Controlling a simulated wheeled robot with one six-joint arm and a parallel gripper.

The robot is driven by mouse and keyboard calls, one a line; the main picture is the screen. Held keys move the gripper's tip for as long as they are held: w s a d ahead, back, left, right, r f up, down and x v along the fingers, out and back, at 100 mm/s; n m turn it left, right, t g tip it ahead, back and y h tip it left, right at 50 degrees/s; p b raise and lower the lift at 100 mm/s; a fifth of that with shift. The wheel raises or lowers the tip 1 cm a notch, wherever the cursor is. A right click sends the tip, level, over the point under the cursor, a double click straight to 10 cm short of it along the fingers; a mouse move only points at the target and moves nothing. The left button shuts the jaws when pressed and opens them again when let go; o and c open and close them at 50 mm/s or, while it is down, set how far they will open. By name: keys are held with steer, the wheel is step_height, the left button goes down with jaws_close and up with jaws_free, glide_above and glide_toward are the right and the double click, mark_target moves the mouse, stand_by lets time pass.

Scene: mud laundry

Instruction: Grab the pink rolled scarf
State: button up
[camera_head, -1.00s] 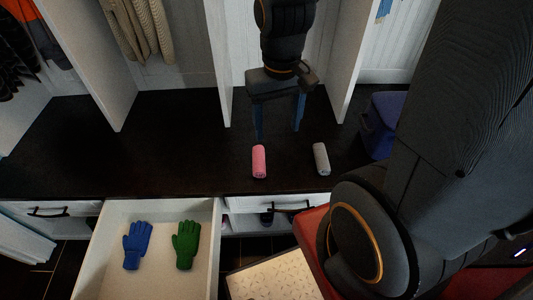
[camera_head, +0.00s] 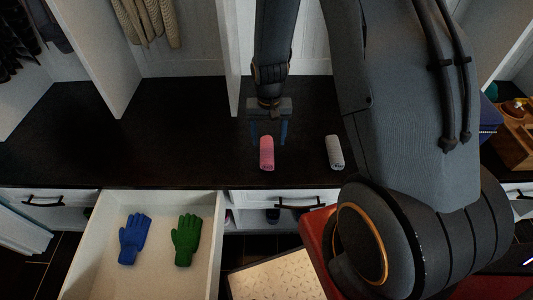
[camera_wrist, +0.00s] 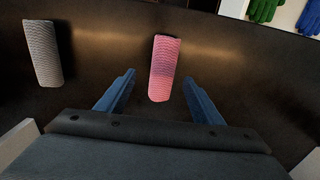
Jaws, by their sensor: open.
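The pink rolled scarf (camera_head: 267,153) lies on the dark bench top, near its front edge. My gripper (camera_head: 269,134) is open, with its blue fingers pointing down just behind the scarf in the head view. In the wrist view the pink scarf (camera_wrist: 165,68) lies ahead of and between the two fingertips (camera_wrist: 159,76), with its near end close to the gap. The gripper holds nothing. I cannot tell the exact height of the fingertips above the bench.
A grey rolled scarf (camera_head: 335,152) lies to the right of the pink one. An open white drawer (camera_head: 98,262) below holds a blue glove (camera_head: 134,239) and a green glove (camera_head: 186,241). White dividers (camera_head: 91,55) stand behind. The bench top (camera_head: 170,130) is clear on the left.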

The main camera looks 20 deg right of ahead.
mark_target(267, 148)
steer(key=shift+w+a+f, duration=0.1)
steer(key=shift+a+f, duration=0.05)
steer(key=shift+f, duration=1.4)
steer(key=shift+w+a+f, duration=0.1)
steer(key=shift+f, duration=1.45)
steer(key=c, duration=1.2)
steer(key=shift+r, duration=0.1)
